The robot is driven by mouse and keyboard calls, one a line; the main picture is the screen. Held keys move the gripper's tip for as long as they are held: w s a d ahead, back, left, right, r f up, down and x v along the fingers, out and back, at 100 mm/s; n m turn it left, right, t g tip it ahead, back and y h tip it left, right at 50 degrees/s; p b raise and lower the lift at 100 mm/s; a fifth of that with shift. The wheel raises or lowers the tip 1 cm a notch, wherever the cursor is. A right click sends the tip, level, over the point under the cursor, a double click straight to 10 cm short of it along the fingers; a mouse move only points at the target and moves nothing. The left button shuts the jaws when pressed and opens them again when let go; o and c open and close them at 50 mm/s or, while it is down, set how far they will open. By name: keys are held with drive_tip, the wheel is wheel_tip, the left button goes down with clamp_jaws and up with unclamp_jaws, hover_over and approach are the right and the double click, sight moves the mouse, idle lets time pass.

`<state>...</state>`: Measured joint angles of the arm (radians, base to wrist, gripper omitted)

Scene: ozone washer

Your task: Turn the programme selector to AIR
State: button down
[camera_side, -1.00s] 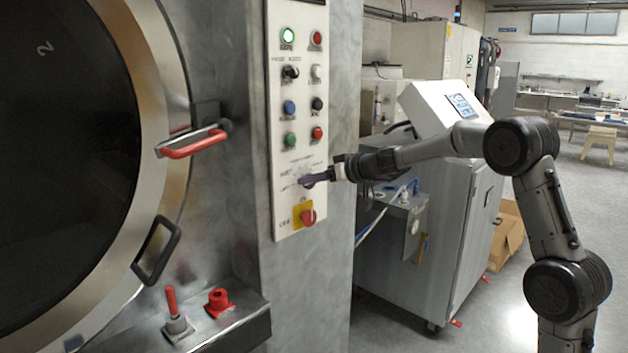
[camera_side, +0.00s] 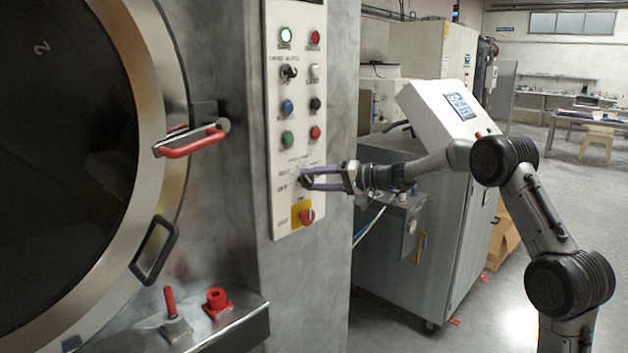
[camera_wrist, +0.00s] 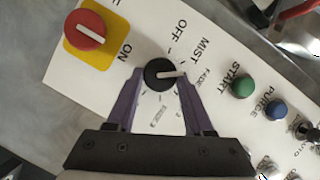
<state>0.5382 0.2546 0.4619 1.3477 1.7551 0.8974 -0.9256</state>
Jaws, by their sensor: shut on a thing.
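The smaller labels around the knob are too blurred to read, so I cannot pick out AIR. My gripper (camera_wrist: 160,76) has one purple finger on each side of the knob and is shut on it. In the side view my gripper (camera_side: 304,180) reaches the panel from the right, and its fingers largely hide the selector.
A red switch on a yellow plate (camera_side: 296,213) sits just below the selector. Green, blue and other buttons (camera_side: 288,107) line the panel above. A red-handled door latch (camera_side: 190,145) juts out at the left. A grey cabinet (camera_side: 400,270) stands under my forearm.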

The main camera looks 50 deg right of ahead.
drive_tip(key=m, duration=0.2)
drive_tip(key=m+t+y, duration=0.1)
drive_tip(key=m+t, duration=0.1)
drive_tip(key=m, duration=0.1)
drive_tip(key=shift+f+m, duration=0.3)
drive_tip(key=shift+f, duration=0.05)
drive_tip(key=m, duration=0.2)
drive_tip(key=m+t, duration=0.1)
drive_tip(key=m, duration=0.1)
drive_tip(key=m+t, duration=0.1)
drive_tip(key=shift+f+m, duration=0.25)
drive_tip(key=shift+m, duration=0.15)
drive_tip(key=m+t+h, duration=0.1)
drive_tip(key=m, duration=0.4)
drive_tip(key=m+t+h, duration=0.1)
drive_tip(key=m, duration=0.2)
drive_tip(key=shift+a+f+t+h, duration=0.15)
drive_tip(key=shift+a+t+h, duration=0.1)
drive_tip(key=shift+t+h, duration=0.05)
drive_tip(key=m+h, duration=0.1)
drive_tip(key=m, duration=0.2)
drive_tip(key=m+h, duration=0.1)
drive_tip(key=m, duration=0.1)
drive_tip(key=m+h, duration=0.2)
drive_tip(key=m, duration=0.1)
drive_tip(key=shift+a+m+t, duration=0.25)
drive_tip(key=shift+m+t, duration=0.05)
drive_tip(key=shift+t, duration=0.1)
drive_tip(key=shift+m+h, duration=0.3)
